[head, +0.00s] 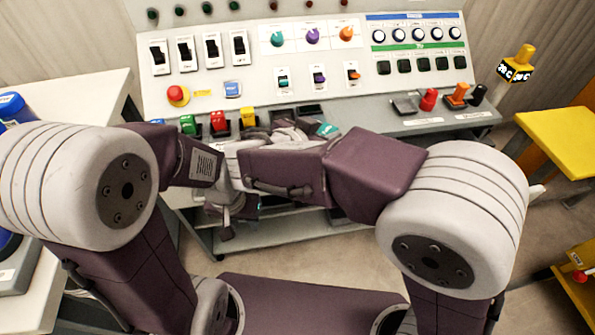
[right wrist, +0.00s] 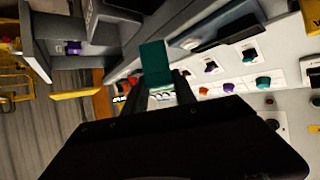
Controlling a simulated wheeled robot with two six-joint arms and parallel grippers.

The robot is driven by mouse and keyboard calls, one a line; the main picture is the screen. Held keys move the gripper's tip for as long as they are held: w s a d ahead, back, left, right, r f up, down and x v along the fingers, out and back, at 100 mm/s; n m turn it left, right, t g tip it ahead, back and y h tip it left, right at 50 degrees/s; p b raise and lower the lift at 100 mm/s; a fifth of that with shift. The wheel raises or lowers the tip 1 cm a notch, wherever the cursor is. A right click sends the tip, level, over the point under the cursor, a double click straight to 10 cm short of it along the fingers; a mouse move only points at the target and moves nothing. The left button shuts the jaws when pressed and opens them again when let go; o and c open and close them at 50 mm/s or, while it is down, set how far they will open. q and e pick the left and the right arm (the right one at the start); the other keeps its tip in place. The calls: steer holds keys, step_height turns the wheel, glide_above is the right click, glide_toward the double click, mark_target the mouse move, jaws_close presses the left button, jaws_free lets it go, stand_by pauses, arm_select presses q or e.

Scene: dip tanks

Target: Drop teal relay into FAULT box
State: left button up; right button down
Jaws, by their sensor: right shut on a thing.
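The teal relay (right wrist: 154,62) stands between the fingertips of my right gripper (right wrist: 160,88) in the right wrist view. That gripper is shut on it. In the head view, a teal piece, apparently the relay (head: 327,129), shows at the console's front edge beside my right gripper (head: 305,129), which is partly hidden by my arm. My left gripper (head: 228,225) seems to hang low in front of the console, mostly hidden by my arms; its jaws are unclear. I cannot pick out a box marked FAULT; no such label is readable.
The console (head: 365,100) carries switches and knobs. Green, red and yellow parts (head: 248,117) stand on its front ledge left of my right gripper; a red part (head: 428,99) and others stand right. A yellow table (head: 560,135) is at right.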

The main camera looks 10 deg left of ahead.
steer(key=shift+a, duration=0.15)
steer(key=shift+f+b, duration=1.6)
steer(key=shift+f, duration=1.5)
steer(key=c, duration=0.9)
jaws_free()
